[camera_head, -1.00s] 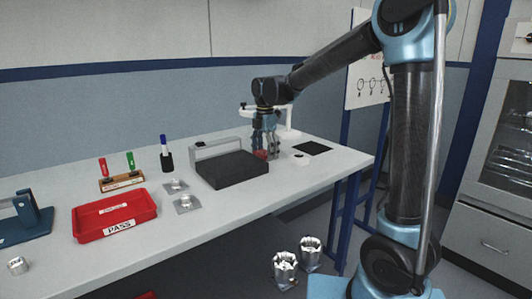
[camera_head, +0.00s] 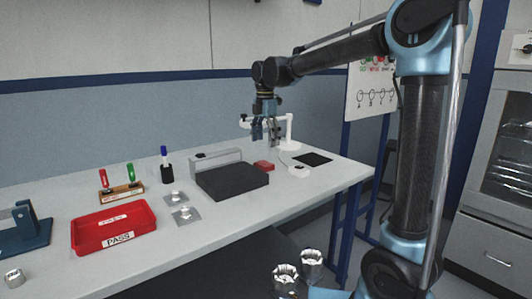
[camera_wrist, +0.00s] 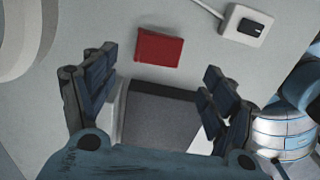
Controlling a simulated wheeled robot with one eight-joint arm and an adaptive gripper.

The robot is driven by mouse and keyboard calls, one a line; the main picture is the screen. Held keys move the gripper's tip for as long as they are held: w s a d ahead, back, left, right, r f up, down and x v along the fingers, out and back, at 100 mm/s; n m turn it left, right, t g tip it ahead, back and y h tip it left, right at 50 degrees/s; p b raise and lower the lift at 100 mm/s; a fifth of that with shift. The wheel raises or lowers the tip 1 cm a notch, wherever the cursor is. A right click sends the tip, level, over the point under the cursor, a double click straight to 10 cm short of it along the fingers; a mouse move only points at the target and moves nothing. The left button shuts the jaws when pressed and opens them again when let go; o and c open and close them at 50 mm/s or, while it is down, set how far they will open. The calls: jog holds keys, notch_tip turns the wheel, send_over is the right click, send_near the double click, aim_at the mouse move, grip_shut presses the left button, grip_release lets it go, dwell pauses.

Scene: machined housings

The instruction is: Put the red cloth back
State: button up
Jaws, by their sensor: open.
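The red cloth (camera_head: 263,166) is a small folded block lying flat on the table, just right of the dark block with the grey backrest. It also shows whole in the wrist view (camera_wrist: 159,48), ahead of my fingers. My gripper (camera_head: 266,141) is raised above the table, over the area of the cloth.
A dark block (camera_head: 232,182) with a grey back lies left of the cloth. A small white box (camera_head: 299,171) and black mat (camera_head: 313,159) lie right. A white stand (camera_head: 289,135) is behind.

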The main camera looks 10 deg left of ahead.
jog(key=s+d+f+m, duration=0.1)
jog(key=d+m, duration=0.3)
jog(key=d, duration=0.5)
jog(key=s+d+f+m, duration=0.1)
jog(key=s+d+m, duration=0.3)
jog(key=d, duration=0.4)
jog(key=s+d+f+m+t, duration=0.1)
jog(key=s+d+f+m, duration=0.1)
jog(key=d+m, duration=0.3)
jog(key=shift+s+d+m, duration=0.1)
jog(key=shift+s+d, duration=0.1)
jog(key=shift+d, duration=0.55)
jog(key=shift+s+d+m, duration=0.1)
jog(key=shift+s+d, duration=0.05)
jog(key=shift+d, duration=0.65)
jog(key=shift+s+d+m, duration=0.1)
jog(key=shift+s+d, duration=0.1)
jog(key=shift+d, duration=0.55)
jog(key=s+d+f+m+t, duration=0.1)
jog(key=s+d+f+m, duration=1.3)
jog(key=f, duration=0.3)
jog(key=shift+s+f, duration=0.15)
jog(key=shift+s, duration=0.55)
